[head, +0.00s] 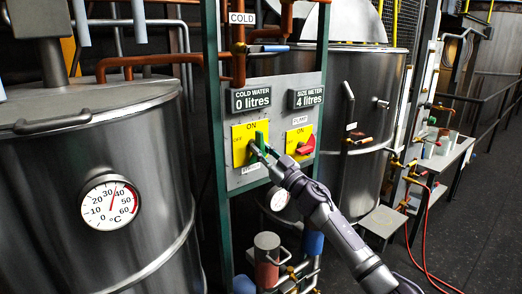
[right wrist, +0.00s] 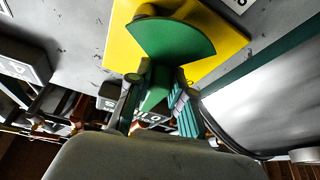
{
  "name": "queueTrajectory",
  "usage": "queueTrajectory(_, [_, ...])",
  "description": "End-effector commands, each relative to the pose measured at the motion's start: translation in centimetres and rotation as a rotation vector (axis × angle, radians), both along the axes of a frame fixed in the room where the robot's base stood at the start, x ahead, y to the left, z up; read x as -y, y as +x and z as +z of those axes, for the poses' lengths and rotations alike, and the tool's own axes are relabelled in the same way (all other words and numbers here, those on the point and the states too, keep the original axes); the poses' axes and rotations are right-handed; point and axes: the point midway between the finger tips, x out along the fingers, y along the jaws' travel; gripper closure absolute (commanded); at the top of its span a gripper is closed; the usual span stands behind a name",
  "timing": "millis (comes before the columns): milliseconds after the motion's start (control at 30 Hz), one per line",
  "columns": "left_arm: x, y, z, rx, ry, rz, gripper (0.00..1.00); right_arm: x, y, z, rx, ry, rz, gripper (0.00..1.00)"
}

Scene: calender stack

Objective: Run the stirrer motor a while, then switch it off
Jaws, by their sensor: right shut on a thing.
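The stirrer switch has a green knob (head: 261,137) on a yellow plate (head: 238,157) marked ON and OFF, with a partly hidden label below it. The knob appears turned upright, toward ON. My right gripper (head: 257,151) reaches the knob from the lower right. In the right wrist view the green knob (right wrist: 170,38) fills the top middle, and its handle sits between the two fingers of my right gripper (right wrist: 155,82), which are shut on it. My left gripper is not in view.
A red pump knob (head: 306,146) on another yellow plate is right of the green one on the grey panel (head: 282,92). A steel tank with a dial (head: 109,202) stands at left, another tank (head: 365,110) behind the panel. Pipes and a red hose (head: 425,262) lie around.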

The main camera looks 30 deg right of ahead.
Motion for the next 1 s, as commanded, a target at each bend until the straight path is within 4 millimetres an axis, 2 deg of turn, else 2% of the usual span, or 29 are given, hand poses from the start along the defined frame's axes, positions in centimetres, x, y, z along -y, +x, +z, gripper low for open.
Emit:
queueTrajectory(467, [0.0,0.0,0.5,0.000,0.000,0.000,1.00,0.2,0.0,-0.1,0.026,-0.394,0.001,1.00])
queueTrajectory(1000, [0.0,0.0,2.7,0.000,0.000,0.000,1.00,0.4,0.0,0.3,0.065,-0.907,0.002,1.00])
